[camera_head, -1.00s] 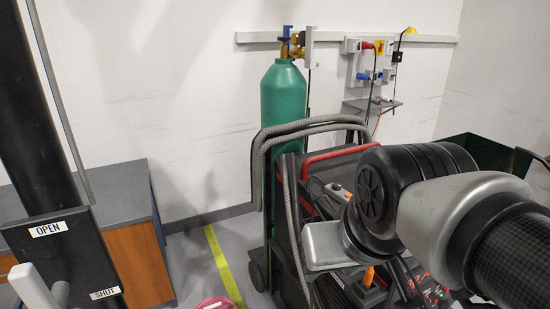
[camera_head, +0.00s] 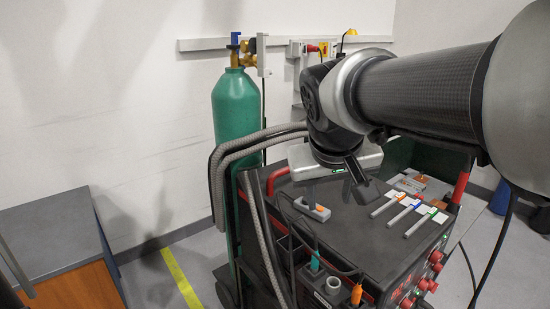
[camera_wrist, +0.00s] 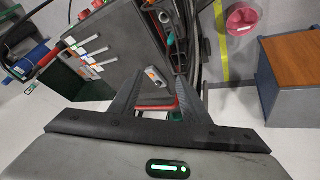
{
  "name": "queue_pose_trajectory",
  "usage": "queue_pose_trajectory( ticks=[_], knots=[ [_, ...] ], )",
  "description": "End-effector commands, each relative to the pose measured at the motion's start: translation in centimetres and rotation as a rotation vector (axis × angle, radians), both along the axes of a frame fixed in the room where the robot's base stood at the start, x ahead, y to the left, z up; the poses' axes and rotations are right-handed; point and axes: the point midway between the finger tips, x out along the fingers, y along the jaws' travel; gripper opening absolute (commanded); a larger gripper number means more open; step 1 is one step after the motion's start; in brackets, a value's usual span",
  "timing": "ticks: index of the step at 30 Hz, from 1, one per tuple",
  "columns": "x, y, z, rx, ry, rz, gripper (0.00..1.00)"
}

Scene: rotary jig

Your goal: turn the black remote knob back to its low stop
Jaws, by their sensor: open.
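A small grey box with an orange part (camera_head: 312,208) lies on the black cart top near its left edge; it may be the remote. It also shows in the wrist view (camera_wrist: 154,76), just beyond and between my fingertips. I cannot make out a black knob on it. My gripper (camera_head: 362,182) is above the cart top, to the right of the grey box. In the wrist view my gripper (camera_wrist: 155,84) has its two dark fingers apart, with nothing held between them. The wrist covers part of the cart's back.
The cart (camera_head: 355,232) has several red knobs (camera_head: 422,284) on its front and flat tabs (camera_head: 408,208) on top. Grey hoses (camera_head: 225,165) and a green cylinder (camera_head: 236,105) stand at its left.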

Motion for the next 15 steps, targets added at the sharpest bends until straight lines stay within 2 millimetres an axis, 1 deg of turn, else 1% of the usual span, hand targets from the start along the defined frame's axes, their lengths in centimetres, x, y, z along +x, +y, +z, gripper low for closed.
queue_pose_trajectory(
  ticks=[1, 2, 3, 4, 5, 6, 8, 9, 12, 15],
  knots=[
    [2.4, 0.6, 0.4, -0.007, 0.008, 0.001, 0.42],
    [3.8, 0.9, 0.6, -0.010, 0.010, -0.004, 0.42],
    [5.8, 1.3, 0.7, -0.009, 0.016, -0.013, 0.42],
    [7.4, 1.5, 0.7, -0.006, 0.019, -0.021, 0.42],
    [9.0, 1.6, 0.6, 0.002, 0.027, -0.035, 0.42],
    [11.0, 1.7, 0.3, 0.013, 0.037, -0.054, 0.42],
    [14.0, 1.6, -0.3, 0.038, 0.051, -0.087, 0.42],
    [15.8, 1.4, -0.9, 0.057, 0.060, -0.111, 0.42],
    [19.6, 0.7, -2.4, 0.107, 0.078, -0.170, 0.42],
    [22.2, 0.0, -3.7, 0.148, 0.091, -0.216, 0.42]
  ],
)
